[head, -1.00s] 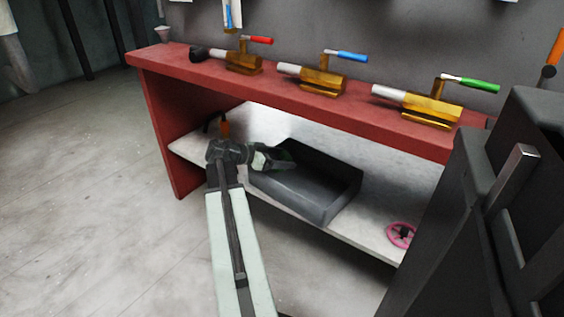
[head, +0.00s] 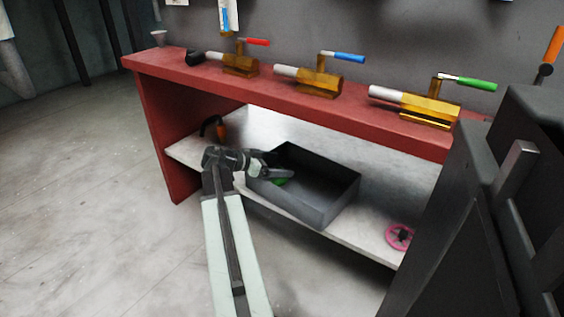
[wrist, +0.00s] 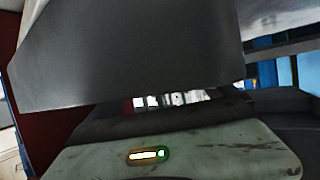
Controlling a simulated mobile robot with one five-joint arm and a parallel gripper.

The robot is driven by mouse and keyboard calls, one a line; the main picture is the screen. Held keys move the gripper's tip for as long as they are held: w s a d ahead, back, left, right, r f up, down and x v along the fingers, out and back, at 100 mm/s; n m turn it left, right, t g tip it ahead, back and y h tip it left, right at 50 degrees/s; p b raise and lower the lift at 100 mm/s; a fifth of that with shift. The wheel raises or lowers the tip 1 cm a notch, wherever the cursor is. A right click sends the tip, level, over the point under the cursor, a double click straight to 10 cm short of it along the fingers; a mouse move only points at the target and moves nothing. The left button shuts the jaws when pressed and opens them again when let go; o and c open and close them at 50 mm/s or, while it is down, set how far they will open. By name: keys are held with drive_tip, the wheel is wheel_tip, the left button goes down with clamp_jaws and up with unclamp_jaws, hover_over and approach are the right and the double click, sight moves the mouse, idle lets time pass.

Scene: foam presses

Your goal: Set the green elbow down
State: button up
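My gripper (head: 284,173) reaches over the left wall of the tray from the left. Its dark fingers are just above the elbow and partly cover it. I cannot tell whether they touch it or are parted. In the wrist view a large dark surface fills the upper part, and the fingertips and elbow cannot be made out.
The tray stands on a pale lower shelf (head: 372,239) beneath a red bench top (head: 215,78). An orange-handled tool (head: 221,132) lies left and a pink handwheel (head: 399,237) right. Brass presses with red, blue and green handles stand above. Open floor lies left.

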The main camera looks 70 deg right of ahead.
drive_tip(key=shift+r, duration=0.25)
drive_tip(key=p+v, duration=0.5)
drive_tip(key=v, duration=0.7)
drive_tip(key=shift+r+p, duration=0.35)
drive_tip(key=shift+p, duration=0.05)
